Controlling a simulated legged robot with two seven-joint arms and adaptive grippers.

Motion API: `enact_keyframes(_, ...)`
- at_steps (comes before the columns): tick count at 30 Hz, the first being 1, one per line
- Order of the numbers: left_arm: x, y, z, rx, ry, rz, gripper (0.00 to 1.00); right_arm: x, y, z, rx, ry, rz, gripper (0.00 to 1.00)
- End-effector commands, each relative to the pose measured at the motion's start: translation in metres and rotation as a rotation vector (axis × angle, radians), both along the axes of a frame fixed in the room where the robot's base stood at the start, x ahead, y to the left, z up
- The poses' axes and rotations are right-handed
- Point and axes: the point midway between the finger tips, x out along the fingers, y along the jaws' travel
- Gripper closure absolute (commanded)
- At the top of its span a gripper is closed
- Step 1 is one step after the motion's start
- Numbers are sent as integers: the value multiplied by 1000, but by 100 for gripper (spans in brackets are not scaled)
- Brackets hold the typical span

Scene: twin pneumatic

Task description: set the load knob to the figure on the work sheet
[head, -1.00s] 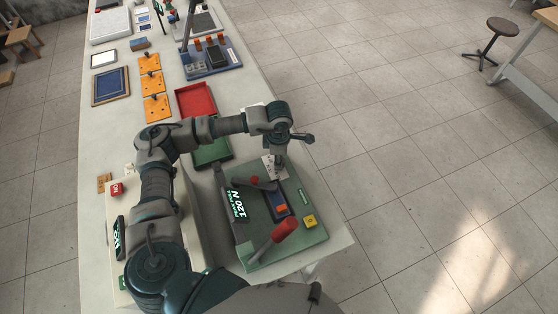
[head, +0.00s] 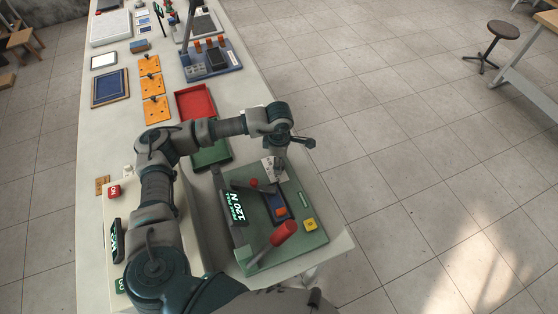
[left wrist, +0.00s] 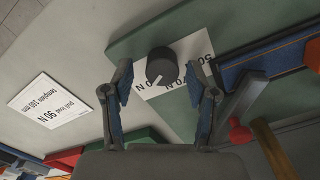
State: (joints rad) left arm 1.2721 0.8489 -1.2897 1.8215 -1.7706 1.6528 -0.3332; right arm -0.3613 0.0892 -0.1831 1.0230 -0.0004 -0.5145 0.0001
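The load knob (left wrist: 161,66) is a dark round knob with a white pointer line, on a white scale plate (left wrist: 182,62) at the corner of the green test rig. Its pointer faces the lower edge in the left wrist view; the scale figures are partly hidden. My left gripper (left wrist: 163,88) is open, one finger each side of the knob and apart from it. In the head view the left gripper (head: 281,158) hangs over the rig (head: 305,238) and hides the knob. The work sheet (left wrist: 50,112) lies on the bench, reading pull load 90 N. My right gripper is not in view.
The rig carries a display (head: 236,207) reading 120 N, a red-handled lever (head: 284,232) and a yellow button (head: 310,224). A red tray (head: 195,101) and a green tray (head: 212,155) lie behind.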

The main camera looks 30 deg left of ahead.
Motion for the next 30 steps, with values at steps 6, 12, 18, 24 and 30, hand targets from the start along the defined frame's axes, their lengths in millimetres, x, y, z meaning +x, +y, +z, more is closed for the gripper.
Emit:
enact_keyframes(6, -1, 0, -1, 0, 2, 0, 41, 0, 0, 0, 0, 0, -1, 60)
enact_keyframes(12, 0, 0, 17, 0, -1, 1, 41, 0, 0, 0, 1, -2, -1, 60)
enact_keyframes(18, 1, 0, 62, -1, -3, 0, 41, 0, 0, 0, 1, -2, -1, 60)
enact_keyframes(24, 1, 0, 100, 0, 1, 0, 41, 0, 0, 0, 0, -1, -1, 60)
enact_keyframes(30, 1, 1, 117, -1, 3, 1, 41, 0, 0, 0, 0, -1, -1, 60)
